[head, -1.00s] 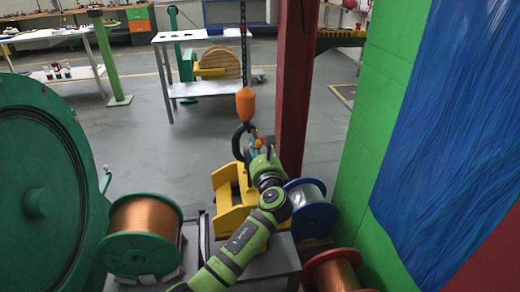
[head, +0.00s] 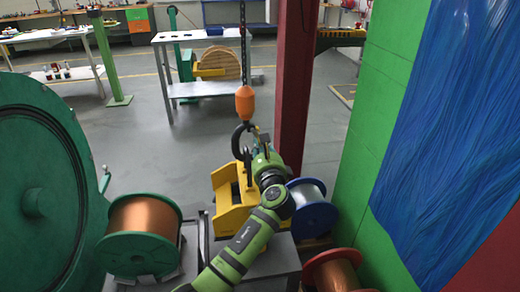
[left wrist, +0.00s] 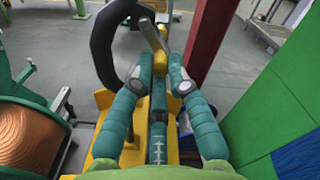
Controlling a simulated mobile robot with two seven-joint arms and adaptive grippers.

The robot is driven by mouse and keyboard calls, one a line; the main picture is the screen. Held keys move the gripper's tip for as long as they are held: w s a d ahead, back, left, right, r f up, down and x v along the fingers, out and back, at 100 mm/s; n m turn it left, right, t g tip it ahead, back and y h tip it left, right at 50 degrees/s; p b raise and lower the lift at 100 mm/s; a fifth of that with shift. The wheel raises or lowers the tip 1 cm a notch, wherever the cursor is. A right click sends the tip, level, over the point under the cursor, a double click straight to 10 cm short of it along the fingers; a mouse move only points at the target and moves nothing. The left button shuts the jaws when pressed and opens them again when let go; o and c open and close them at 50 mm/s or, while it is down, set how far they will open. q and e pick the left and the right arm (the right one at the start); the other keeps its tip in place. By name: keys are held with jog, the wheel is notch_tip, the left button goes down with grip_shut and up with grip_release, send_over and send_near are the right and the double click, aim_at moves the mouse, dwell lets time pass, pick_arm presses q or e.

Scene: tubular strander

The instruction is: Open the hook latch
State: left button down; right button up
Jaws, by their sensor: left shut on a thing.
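The dark curved hook (head: 240,136) hangs below an orange hook block (head: 245,103) on a chain. In the left wrist view the hook (left wrist: 101,45) stands left of my fingers. The grey latch (left wrist: 154,36) slants down from the hook's upper part toward the gap between my fingertips. My left gripper (left wrist: 161,82) reaches it from the near side, with a small gap visible between its teal fingers. It is shut on the latch; the exact contact is hard to see. In the head view the left gripper (head: 255,140) is just right of the hook.
A yellow lifting frame (head: 226,220) is under the hook and my arm. Copper (head: 144,217) and blue-rimmed spools (head: 313,211) flank it.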

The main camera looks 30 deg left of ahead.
pick_arm(q)
jog(key=r+n+b, duration=0.1)
jog(key=n, duration=0.2)
jog(key=d+r+n+b, duration=0.1)
jog(key=n, duration=0.3)
jog(key=w+r+n+b, duration=0.1)
jog(key=n, duration=0.3)
jog(key=shift+d, duration=0.2)
pick_arm(e)
jog(key=w+f+t, duration=0.1)
jog(key=w+f, duration=0.1)
jog(key=w, duration=0.4)
jog(key=shift+w+a+f+t, duration=0.2)
jog(key=shift+a+f+t, duration=0.05)
jog(key=shift+f+t, duration=0.1)
jog(key=shift+d, duration=0.1)
jog(key=shift+s+d, duration=0.15)
jog(key=shift+d, duration=0.05)
